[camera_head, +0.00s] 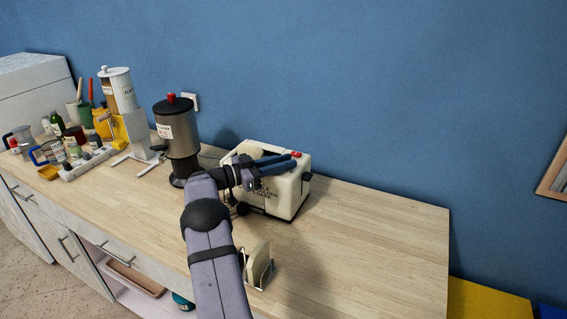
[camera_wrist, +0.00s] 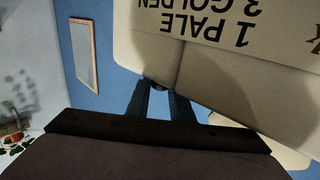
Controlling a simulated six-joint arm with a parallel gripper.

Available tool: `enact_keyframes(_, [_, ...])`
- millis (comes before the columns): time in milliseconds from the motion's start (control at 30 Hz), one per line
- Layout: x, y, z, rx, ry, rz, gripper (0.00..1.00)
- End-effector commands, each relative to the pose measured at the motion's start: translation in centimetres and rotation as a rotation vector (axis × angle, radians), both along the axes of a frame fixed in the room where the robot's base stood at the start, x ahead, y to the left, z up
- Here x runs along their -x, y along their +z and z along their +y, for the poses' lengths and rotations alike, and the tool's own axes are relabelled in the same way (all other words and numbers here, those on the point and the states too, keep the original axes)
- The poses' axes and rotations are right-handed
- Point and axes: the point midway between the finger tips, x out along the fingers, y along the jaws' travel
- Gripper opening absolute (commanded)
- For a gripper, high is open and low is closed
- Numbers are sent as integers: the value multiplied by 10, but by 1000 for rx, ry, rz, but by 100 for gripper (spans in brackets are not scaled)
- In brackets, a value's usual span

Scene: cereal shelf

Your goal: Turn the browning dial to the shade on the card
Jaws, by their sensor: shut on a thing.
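The cream toaster (camera_head: 292,190) stands on the counter, with a red part on top near its right end. Its printed side fills the top of the wrist view (camera_wrist: 225,60), where upside-down lettering reads "1 PALE" and "3 GOLDEN". My gripper (camera_head: 292,163) reaches across the toaster in the head view. In the wrist view my gripper (camera_wrist: 163,90) has its dark blue fingers close together at the toaster's lower edge, shut on a small dark part that looks like the dial (camera_wrist: 151,83). The fingers mostly hide it, so its setting cannot be read. I cannot make out a shade card.
A steel urn (camera_head: 181,140) with a red knob stands left of the toaster. Jars, bottles and a dispenser (camera_head: 119,92) crowd the left end. A holder with upright slices (camera_head: 259,264) is beside my forearm. The counter's right part (camera_head: 380,240) is clear.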

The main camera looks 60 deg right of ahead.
Motion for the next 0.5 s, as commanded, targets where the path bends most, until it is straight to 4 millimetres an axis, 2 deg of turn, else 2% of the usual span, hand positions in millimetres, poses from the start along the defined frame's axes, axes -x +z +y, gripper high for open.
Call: enact_keyframes(500, [1, 3, 0, 5, -84, 0, 0])
